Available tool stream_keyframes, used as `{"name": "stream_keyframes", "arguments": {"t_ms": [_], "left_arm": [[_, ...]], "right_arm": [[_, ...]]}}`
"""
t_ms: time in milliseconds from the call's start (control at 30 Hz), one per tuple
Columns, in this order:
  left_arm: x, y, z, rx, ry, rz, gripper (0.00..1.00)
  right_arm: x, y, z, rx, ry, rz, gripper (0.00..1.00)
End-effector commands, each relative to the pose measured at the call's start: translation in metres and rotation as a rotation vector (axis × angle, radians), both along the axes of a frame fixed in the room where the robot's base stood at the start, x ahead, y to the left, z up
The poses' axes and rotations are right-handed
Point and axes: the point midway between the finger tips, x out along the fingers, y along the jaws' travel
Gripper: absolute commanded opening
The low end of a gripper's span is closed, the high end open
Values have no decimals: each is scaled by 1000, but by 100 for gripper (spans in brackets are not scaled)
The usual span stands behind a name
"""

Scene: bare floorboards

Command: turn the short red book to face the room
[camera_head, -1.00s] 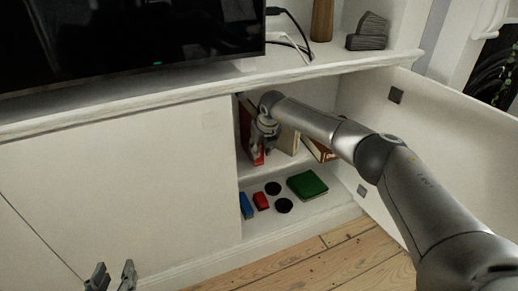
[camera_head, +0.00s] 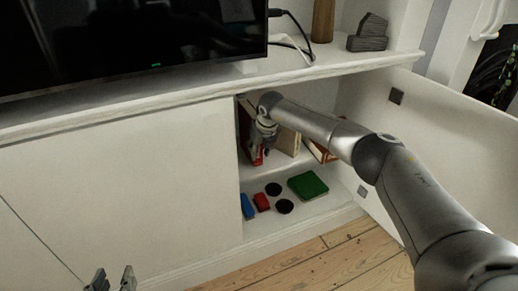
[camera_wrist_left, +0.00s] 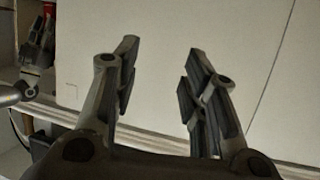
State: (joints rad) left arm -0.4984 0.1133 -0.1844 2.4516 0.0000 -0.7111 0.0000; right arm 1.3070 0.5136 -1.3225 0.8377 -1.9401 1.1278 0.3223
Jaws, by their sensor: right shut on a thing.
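A short red book (camera_head: 257,158) stands upright on the upper shelf of the open cupboard, partly hidden by my right gripper. My right gripper (camera_head: 261,146) reaches in from the right and is shut on this red book. My left gripper (camera_head: 110,279) is low at the front left, in front of the closed cupboard door, open and empty. Its two spread fingers also show in the left wrist view (camera_wrist_left: 158,85). A taller dark red book (camera_head: 243,125) stands at the left of the shelf. Another red-brown book (camera_head: 320,150) leans further right.
The lower shelf (camera_head: 317,207) holds a green box (camera_head: 308,186), a small blue item (camera_head: 247,206), a small red item (camera_head: 262,202) and black discs (camera_head: 284,206). The open door (camera_head: 440,135) bounds the right. A television (camera_head: 130,40) stands above.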

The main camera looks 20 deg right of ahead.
Motion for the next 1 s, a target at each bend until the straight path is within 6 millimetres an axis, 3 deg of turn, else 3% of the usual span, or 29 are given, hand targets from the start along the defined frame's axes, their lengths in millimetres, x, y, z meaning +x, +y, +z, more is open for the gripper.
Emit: {"name": "stream_keyframes", "arguments": {"t_ms": [367,1000], "left_arm": [[-8,3,-13,13,64,4,40],[-4,3,-8,13,48,5,40]], "right_arm": [[1,1,2,1,-5,0,0],[1,0,-3,1,-5,0,0]]}}
